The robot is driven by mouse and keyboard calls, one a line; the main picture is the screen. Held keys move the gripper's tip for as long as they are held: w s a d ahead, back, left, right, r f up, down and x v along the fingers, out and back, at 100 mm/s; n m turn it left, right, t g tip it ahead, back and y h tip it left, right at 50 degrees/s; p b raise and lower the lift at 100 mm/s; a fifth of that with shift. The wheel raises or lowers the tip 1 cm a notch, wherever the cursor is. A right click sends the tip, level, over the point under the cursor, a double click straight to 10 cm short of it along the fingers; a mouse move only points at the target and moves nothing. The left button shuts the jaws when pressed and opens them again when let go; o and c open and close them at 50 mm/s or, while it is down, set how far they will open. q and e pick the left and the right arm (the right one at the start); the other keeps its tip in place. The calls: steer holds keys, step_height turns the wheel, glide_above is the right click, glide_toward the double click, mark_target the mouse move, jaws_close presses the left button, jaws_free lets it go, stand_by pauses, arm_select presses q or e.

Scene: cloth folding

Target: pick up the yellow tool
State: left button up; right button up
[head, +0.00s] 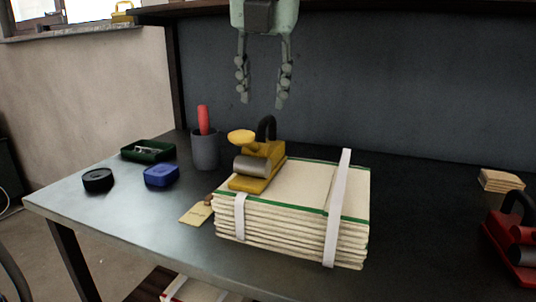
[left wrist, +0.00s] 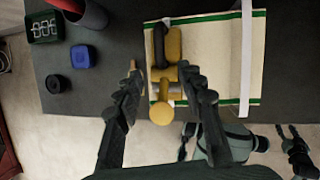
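The yellow tool (head: 258,168) has a round yellow knob, a grey cylinder and a black loop handle. It sits upright on the left part of a stack of folded cream cloth (head: 310,190). My left gripper (head: 262,101) points down, open and empty, above the tool and apart from it. In the left wrist view, the yellow tool (left wrist: 172,45) appears between the two spread fingers of my left gripper (left wrist: 160,70). Dark finger-like parts at the lower right of that view may be my right gripper (left wrist: 294,146); their opening is unclear.
White straps (head: 338,210) cross the stack. A grey cup (head: 205,150) with a red-handled item, a green tray (head: 148,150), a blue box (head: 161,175) and a black round piece (head: 98,179) stand left. A red tool (head: 514,235) and tan block (head: 500,180) are right.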

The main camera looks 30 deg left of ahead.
mark_target(263, 124)
arm_select(q)
steer(key=x, duration=0.6)
steer(key=shift+s+d+f, duration=0.1)
steer(key=shift+s, duration=0.15)
jaws_close()
stand_by(0.3)
